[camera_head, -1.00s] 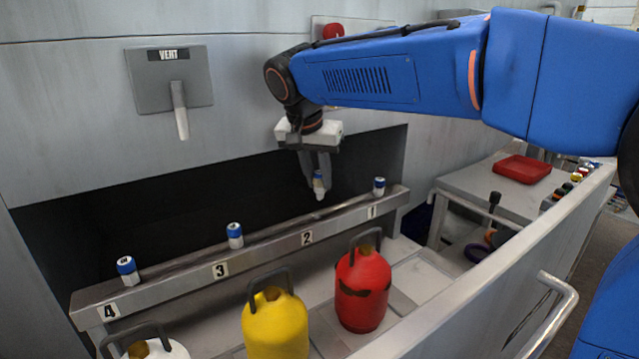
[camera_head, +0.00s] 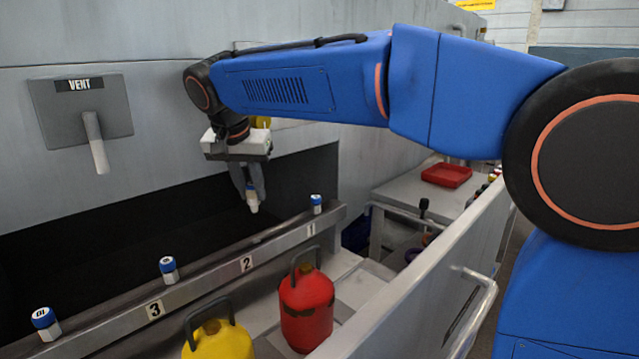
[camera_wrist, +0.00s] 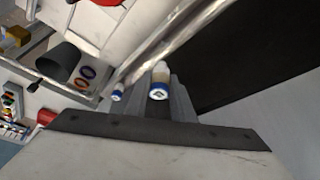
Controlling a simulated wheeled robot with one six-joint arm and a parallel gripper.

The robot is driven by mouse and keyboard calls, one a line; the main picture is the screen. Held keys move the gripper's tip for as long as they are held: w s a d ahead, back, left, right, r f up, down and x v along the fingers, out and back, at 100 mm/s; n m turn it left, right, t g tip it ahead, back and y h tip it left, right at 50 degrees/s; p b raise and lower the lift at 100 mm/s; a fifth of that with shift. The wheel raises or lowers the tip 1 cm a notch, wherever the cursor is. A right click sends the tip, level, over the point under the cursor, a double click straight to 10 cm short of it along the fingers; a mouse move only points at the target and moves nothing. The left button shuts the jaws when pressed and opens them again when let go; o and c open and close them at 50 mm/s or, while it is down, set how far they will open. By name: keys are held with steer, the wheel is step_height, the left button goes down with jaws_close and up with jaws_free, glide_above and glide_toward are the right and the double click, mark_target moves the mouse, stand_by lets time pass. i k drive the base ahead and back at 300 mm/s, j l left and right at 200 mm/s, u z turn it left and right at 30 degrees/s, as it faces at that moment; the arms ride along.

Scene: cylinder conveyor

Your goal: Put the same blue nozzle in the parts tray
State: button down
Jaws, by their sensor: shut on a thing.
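My gripper (camera_head: 250,187) is shut on a blue and white nozzle (camera_head: 253,203), its white end down. It holds the nozzle above and behind the numbered rail, near mark 2. The held nozzle also shows in the wrist view (camera_wrist: 159,92) between the fingers. The parts tray (camera_head: 446,176), red and shallow, lies on a grey side table at the right, well apart from my gripper. It looks empty.
Other blue-capped nozzles stand on the rail (camera_head: 195,285): one by mark 1 (camera_head: 316,205), one by mark 3 (camera_head: 168,271), one at far left (camera_head: 45,323). Red (camera_head: 307,309) and yellow (camera_head: 214,340) cylinders stand in front. A grey wall panel (camera_head: 400,290) runs between.

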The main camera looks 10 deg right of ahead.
mark_target(447, 175)
steer(key=k+l, duration=0.1)
steer(key=l, duration=0.3)
steer(key=k+l, duration=0.1)
steer(key=l, duration=0.35)
steer(key=k+l, duration=0.1)
steer(key=l, duration=0.3)
steer(key=i+l, duration=0.1)
steer(key=l, duration=0.45)
steer(key=i+l, duration=0.1)
steer(key=l, duration=0.45)
steer(key=i+l, duration=0.1)
steer(key=l, duration=0.45)
steer(key=i+l, duration=0.1)
steer(key=l, duration=0.45)
steer(key=i+l, duration=0.2)
steer(key=i, duration=0.35)
steer(key=i+l, duration=0.25)
steer(key=i, duration=0.25)
